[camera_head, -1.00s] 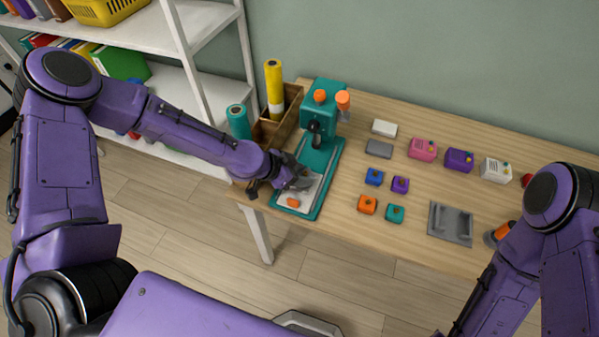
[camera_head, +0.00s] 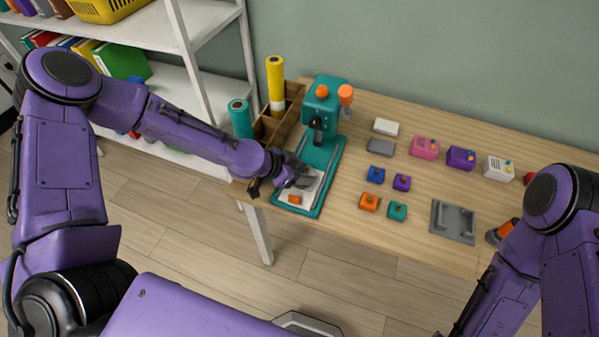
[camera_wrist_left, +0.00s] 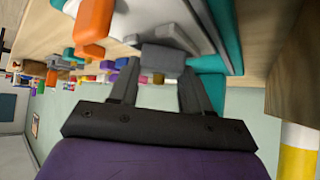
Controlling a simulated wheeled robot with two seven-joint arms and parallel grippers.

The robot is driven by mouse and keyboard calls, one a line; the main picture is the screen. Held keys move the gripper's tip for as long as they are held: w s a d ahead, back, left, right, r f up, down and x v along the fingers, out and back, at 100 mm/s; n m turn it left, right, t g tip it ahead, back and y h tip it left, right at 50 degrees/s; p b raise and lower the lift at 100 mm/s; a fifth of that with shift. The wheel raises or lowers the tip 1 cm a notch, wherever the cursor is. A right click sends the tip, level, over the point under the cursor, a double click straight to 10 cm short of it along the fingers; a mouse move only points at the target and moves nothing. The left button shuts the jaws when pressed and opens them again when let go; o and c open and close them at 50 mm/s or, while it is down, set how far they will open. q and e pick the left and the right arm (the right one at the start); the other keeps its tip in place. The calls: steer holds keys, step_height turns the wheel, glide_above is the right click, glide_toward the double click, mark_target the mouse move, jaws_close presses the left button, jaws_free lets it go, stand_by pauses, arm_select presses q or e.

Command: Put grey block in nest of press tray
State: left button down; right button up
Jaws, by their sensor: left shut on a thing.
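The teal press (camera_head: 322,140) stands at the left end of the table. Its pale press tray (camera_head: 312,193), with an orange block-like part (camera_head: 294,199) at its front, lies on the teal base; both also show in the left wrist view, the tray (camera_wrist_left: 165,22) and the orange part (camera_wrist_left: 93,25). My left gripper (camera_head: 303,181) is over the tray, shut on a grey block (camera_wrist_left: 165,58). The block sits between the fingertips close to the tray; I cannot tell whether it touches. The nest is not clearly visible. My right gripper is out of view.
Several small coloured blocks and a grey fixture (camera_head: 453,222) lie farther right. A wooden organizer (camera_head: 280,125) with upright rolls stands behind my left gripper.

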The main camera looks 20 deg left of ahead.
arm_select(q)
steer(key=shift+s+f, duration=0.7)
steer(key=shift+f, duration=0.2)
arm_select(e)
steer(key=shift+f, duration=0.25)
arm_select(q)
steer(key=c, duration=0.8)
jaws_free()
steer(key=o, duration=0.4)
steer(key=shift+d, duration=0.1)
steer(key=shift+w+f, duration=0.1)
steer(key=shift+w, duration=0.15)
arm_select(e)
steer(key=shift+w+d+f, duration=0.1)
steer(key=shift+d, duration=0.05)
arm_select(q)
steer(key=shift+r, duration=0.2)
steer(key=v, duration=0.7)
steer(key=p+v, duration=0.1)
steer(key=v, duration=0.2)
steer(key=shift+w+r, duration=0.25)
steer(key=shift+r, duration=0.25)
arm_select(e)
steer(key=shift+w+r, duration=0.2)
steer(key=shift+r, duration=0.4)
